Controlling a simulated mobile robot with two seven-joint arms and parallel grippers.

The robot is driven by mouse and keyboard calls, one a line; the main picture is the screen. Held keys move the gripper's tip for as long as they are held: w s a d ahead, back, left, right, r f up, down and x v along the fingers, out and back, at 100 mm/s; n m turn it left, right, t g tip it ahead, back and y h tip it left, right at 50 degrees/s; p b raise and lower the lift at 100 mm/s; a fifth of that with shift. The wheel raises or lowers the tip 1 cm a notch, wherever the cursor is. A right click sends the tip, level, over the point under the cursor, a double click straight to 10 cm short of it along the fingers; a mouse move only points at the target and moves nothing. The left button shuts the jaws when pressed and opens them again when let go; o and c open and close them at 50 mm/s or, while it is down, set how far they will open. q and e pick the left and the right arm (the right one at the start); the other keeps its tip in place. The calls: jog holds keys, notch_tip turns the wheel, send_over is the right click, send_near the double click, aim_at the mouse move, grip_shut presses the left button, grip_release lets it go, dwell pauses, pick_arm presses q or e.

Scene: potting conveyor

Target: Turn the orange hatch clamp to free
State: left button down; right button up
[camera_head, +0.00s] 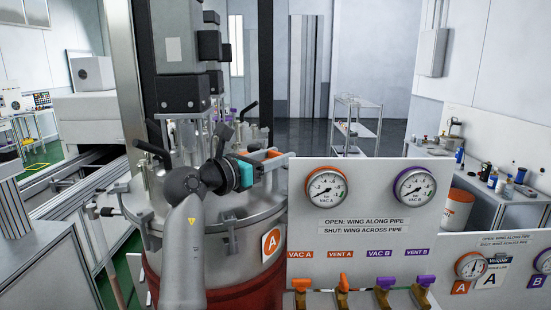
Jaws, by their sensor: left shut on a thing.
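My left arm comes up from below, in front of the steel vessel marked with an orange A. My left gripper (275,162), beyond a teal band on the wrist, is at the right side of the vessel's lid (206,213). It is shut on the orange hatch clamp (273,153), of which only small orange parts show around the fingers. The wrist and gripper hide the rest of the clamp, so its turn angle cannot be made out. My right gripper is not in view.
A white panel (359,177) with two gauges stands close right of the gripper, with orange and purple valve wings (384,283) along its bottom. Glass fittings and black handles (153,148) crowd the lid. A grey column rises behind the lid. A metal shelf cart (357,128) stands farther back.

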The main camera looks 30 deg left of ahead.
pick_arm(q)
jog(key=shift+h, duration=0.3)
jog(key=c, duration=0.6)
grip_release()
jog(key=b+v, duration=0.4)
jog(key=v, duration=1.1)
jog(key=shift+s, duration=0.1)
jog(key=shift+a, duration=0.1)
jog(key=shift+r, duration=0.1)
